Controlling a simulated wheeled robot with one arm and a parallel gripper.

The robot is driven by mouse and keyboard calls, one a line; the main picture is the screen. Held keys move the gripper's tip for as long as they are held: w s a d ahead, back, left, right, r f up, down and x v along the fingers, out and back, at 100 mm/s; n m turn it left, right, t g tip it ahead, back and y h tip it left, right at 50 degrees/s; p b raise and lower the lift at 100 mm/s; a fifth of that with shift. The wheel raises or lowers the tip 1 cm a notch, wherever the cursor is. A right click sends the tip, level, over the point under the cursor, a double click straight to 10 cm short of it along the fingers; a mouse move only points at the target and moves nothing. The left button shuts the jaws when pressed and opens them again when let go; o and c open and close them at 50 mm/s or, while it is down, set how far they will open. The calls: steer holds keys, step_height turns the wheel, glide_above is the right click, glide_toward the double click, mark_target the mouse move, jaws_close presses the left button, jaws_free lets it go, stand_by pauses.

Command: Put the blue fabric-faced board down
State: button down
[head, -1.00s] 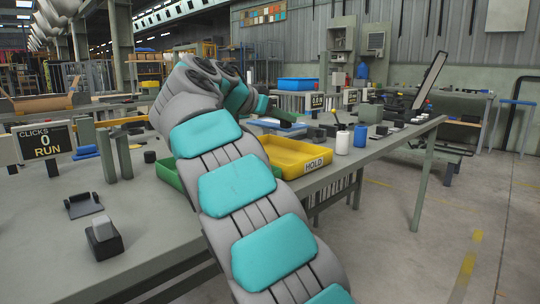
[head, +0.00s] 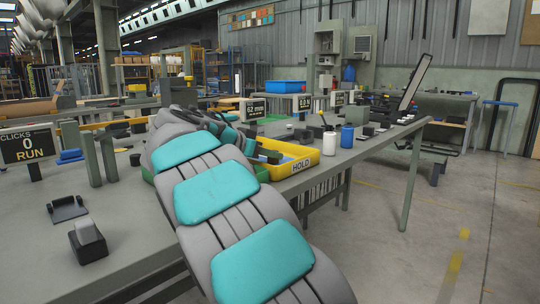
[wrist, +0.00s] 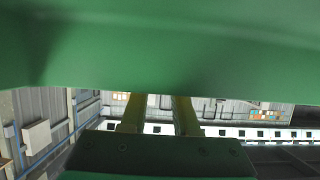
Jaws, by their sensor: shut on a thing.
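My gripper (head: 268,153) shows small and dark beyond my bent arm, over the yellow tray (head: 304,165) marked HOLD. In the wrist view its two yellowish fingers (wrist: 158,115) run from a dark green block up to a broad green surface (wrist: 160,50), which hides their tips. The blue fabric-faced board cannot be made out clearly. A pale bluish patch (head: 287,152) shows inside the tray by the gripper; I cannot tell whether it is the board, or whether it touches the tray.
A green tray (head: 262,173) adjoins the yellow one, partly behind my arm. A white bottle (head: 329,143) and a blue bottle (head: 347,136) stand to the right. A CLICKS sign (head: 30,146) stands at the left.

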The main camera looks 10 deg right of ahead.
steer(key=shift+f, duration=0.15)
steer(key=c, duration=0.7)
jaws_free()
steer(key=shift+o, duration=0.2)
steer(key=v, duration=0.7)
steer(key=shift+s+a+b, duration=0.15)
steer(key=shift+a+b, duration=0.05)
steer(key=shift+b, duration=0.2)
